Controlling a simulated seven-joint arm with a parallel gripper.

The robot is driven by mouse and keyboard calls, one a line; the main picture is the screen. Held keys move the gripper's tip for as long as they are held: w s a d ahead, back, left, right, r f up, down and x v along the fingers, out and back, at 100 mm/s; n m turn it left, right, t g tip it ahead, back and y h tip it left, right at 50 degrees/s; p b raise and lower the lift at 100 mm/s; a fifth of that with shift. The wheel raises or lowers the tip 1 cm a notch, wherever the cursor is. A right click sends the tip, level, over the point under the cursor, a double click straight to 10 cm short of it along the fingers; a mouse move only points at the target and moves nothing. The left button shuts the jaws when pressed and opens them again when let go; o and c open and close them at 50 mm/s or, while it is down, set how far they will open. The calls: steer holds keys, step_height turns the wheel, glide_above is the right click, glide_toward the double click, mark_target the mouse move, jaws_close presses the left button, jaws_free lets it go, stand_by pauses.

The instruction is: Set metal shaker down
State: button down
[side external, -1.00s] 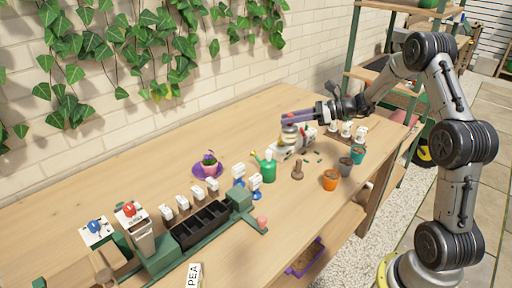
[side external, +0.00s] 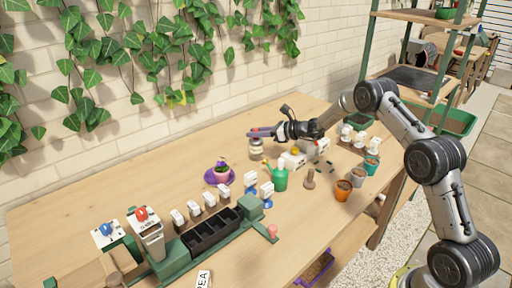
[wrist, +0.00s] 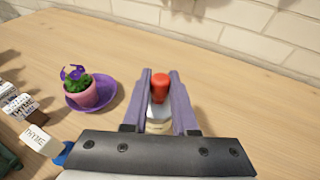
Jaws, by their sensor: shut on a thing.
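The metal shaker (side external: 257,151) is upright under my purple fingers, near the wall side of the bench. In the wrist view its red top (wrist: 160,87) stands between the fingers, with a pale body (wrist: 158,122) below. My gripper (side external: 253,133) is shut on it; it also shows in the wrist view (wrist: 160,76). The shaker's base is close to the wooden bench (side external: 150,185); I cannot tell whether it touches. The fingers hide part of its sides.
A potted violet (wrist: 83,92) on a purple saucer (wrist: 112,101) stands left of the shaker. A green watering can (side external: 280,179) and a white box (side external: 293,160) are close on the right. The bench toward the wall is clear.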

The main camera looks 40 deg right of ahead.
mark_target(262, 143)
steer(key=shift+f, duration=2.2)
steer(key=shift+f, duration=0.1)
steer(key=shift+f, duration=0.1)
steer(key=c, duration=0.7)
jaws_free()
